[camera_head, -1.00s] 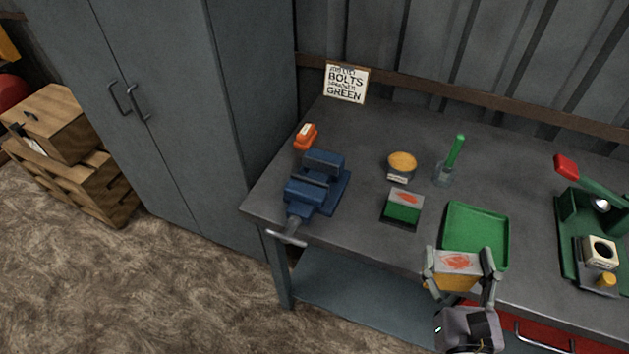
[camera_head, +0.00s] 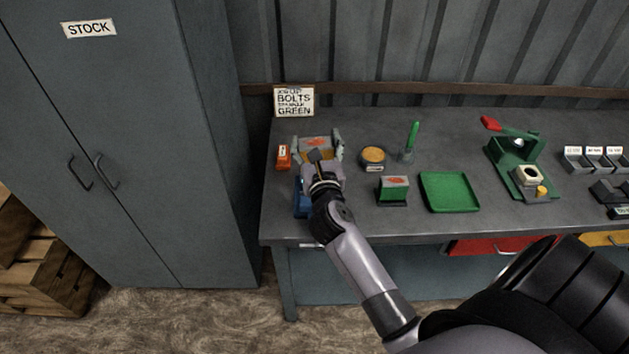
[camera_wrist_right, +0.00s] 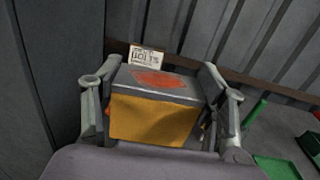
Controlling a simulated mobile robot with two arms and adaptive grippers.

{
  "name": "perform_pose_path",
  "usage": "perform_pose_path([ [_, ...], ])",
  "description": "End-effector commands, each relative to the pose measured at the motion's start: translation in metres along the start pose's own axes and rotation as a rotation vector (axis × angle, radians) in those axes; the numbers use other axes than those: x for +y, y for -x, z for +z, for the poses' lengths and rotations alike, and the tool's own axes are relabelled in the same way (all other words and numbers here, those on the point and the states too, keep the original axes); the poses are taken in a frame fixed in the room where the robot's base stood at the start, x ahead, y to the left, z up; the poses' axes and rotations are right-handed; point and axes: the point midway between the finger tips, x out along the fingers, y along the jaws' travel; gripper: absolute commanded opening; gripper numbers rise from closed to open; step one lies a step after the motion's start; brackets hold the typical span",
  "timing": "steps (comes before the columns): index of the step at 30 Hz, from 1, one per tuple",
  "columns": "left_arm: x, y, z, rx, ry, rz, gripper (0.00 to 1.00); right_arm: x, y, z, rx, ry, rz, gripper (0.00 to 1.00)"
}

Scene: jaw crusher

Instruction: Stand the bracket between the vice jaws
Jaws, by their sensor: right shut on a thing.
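My right gripper (camera_head: 318,146) is shut on a boxy piece with a yellow face and a grey top bearing an orange-red patch, which I take as the bracket (camera_head: 315,142). In the right wrist view the bracket (camera_wrist_right: 152,118) sits between the two fingers, its yellow face toward the camera. The blue vice (camera_head: 300,200) is at the left end of the bench, mostly hidden behind my gripper and forearm. Its jaws are hidden, so I cannot tell whether the bracket touches them; it appears over or behind the vice. My left gripper is not in view.
An orange item (camera_head: 283,157) stands just left of the gripper. A round tub (camera_head: 373,157), a green-handled brush (camera_head: 412,138), a green-fronted block (camera_head: 393,190) and a green tray (camera_head: 450,205) lie to the right. A sign (camera_head: 294,101) stands behind; a grey cabinet (camera_head: 130,200) is at left.

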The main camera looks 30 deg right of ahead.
Motion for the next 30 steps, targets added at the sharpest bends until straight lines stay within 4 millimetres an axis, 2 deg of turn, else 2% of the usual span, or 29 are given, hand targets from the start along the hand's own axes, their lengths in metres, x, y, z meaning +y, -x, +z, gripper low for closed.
perform_pose_path([
  [1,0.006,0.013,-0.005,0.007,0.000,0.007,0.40,-0.002,-0.017,0.020,-0.008,-0.006,-0.026,0.12],
  [3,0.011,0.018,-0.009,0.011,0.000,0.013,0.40,-0.006,-0.033,0.029,-0.006,-0.005,-0.056,0.12],
  [7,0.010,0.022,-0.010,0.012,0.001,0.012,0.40,-0.010,-0.051,0.038,-0.005,-0.003,-0.086,0.12],
  [9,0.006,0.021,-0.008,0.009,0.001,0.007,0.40,-0.011,-0.055,0.034,-0.003,-0.001,-0.094,0.12],
  [11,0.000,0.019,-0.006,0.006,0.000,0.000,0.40,-0.011,-0.056,0.026,-0.002,-0.001,-0.097,0.12],
  [17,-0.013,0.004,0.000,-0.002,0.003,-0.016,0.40,-0.011,-0.056,-0.025,0.000,0.002,-0.096,0.12],
  [24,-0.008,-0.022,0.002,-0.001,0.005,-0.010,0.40,-0.011,-0.056,-0.085,-0.003,0.005,-0.094,0.12],
  [30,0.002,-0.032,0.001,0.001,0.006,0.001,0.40,-0.011,-0.056,-0.113,-0.005,0.003,-0.093,0.12],
])
